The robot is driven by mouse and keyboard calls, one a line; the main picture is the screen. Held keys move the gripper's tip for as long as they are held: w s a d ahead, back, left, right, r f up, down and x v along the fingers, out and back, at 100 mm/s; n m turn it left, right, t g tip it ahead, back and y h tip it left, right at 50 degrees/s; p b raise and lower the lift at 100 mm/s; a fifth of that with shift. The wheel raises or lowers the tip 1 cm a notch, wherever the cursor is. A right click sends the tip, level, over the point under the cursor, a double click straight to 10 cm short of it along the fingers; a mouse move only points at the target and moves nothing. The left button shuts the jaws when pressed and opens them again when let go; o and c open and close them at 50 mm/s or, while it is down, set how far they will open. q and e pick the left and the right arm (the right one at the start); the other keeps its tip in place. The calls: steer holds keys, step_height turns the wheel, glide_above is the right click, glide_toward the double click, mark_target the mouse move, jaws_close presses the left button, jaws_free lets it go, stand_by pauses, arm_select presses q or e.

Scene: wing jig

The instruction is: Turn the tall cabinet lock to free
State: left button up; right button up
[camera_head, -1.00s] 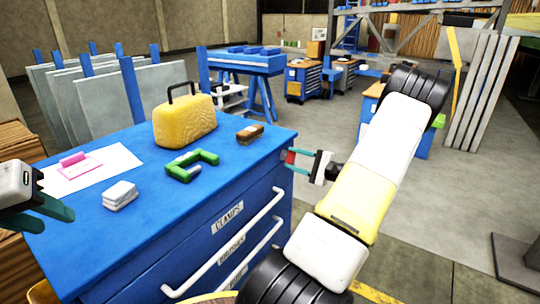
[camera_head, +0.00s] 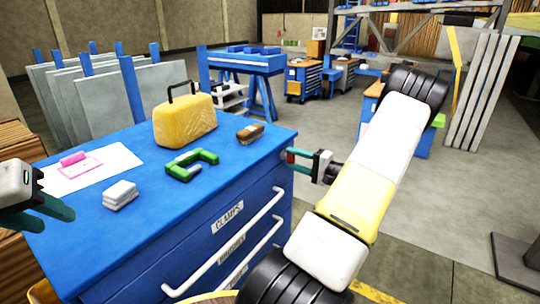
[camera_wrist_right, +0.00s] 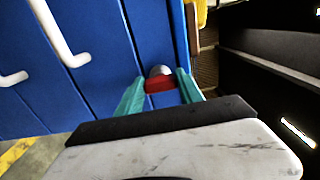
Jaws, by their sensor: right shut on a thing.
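The blue drawer cabinet (camera_head: 150,240) stands at the left and centre of the head view. A red lock knob with a grey round part (camera_wrist_right: 160,80) sits at the cabinet's right side in the right wrist view. A little of its red (camera_head: 291,157) shows in the head view. My right gripper (camera_wrist_right: 161,88) is shut on the red knob, with one teal finger on each side; it also shows in the head view (camera_head: 292,159). My left gripper (camera_head: 58,218) is at the left edge, its teal fingers apart and empty. The lock's markings are not visible.
On the cabinet top are a yellow case (camera_head: 185,120), a green clamp (camera_head: 190,166), a brown block (camera_head: 250,132), a white stack (camera_head: 120,195) and a paper sheet (camera_head: 105,160). White drawer handles (camera_head: 225,240) stick out in front.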

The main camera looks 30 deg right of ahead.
steer(key=o, duration=1.4)
steer(key=v, duration=0.8)
